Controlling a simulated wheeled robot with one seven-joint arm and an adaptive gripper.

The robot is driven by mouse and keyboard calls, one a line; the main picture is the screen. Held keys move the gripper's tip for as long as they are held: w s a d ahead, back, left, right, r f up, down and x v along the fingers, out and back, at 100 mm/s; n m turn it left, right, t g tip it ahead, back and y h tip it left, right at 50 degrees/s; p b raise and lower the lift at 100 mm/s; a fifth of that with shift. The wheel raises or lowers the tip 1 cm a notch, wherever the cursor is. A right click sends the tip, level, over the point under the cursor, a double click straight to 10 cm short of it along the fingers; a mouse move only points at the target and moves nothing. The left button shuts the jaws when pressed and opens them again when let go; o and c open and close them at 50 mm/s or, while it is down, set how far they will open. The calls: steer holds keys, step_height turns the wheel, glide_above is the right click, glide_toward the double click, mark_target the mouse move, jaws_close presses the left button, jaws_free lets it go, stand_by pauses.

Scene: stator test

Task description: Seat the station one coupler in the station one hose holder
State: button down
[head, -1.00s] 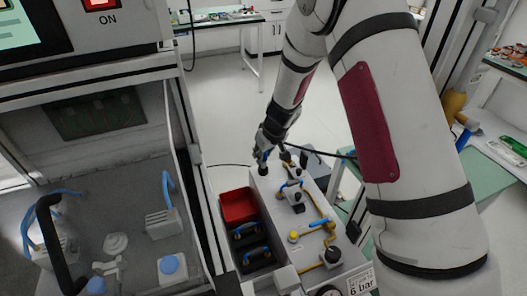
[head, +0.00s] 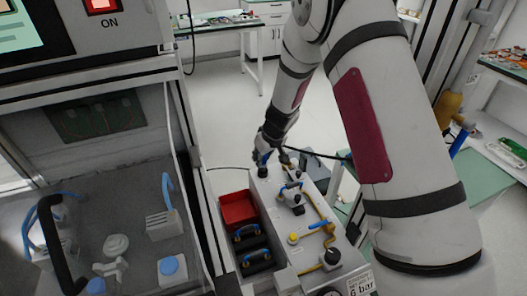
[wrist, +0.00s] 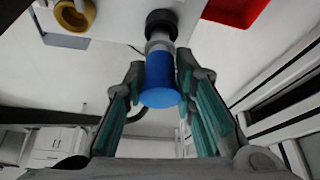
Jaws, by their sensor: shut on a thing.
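The coupler, a blue sleeve (wrist: 163,80) with a grey metal neck, is between my gripper's teal-padded fingers (wrist: 178,98) in the wrist view. My gripper is shut on it. The neck meets a black round fitting (wrist: 161,20) on a pale surface; I cannot tell whether this is the hose holder or how deep the coupler sits. In the head view my gripper (head: 263,158) is low over the far end of the white station box (head: 312,222), with a bit of blue showing and a dark round piece just below. A black hose (head: 325,154) runs right from the gripper.
A red bin (head: 238,208) and black bins with blue-handled items stand left of the box. Valves, a yellow knob (head: 293,239) and brass tubing crowd the box top. A brass-coloured ring (wrist: 74,16) is near the fitting. A framed enclosure (head: 190,180) stands left.

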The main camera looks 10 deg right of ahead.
steer(key=shift+x, duration=0.85)
steer(key=c, duration=1.2)
jaws_free()
steer(key=shift+w+d, duration=0.15)
steer(key=shift+w, duration=0.05)
steer(key=shift+c, duration=0.2)
steer(key=v, duration=0.9)
steer(key=shift+w, duration=0.3)
steer(key=shift+r, duration=0.2)
steer(key=shift+s+p, duration=0.1)
steer(key=shift+p, duration=0.2)
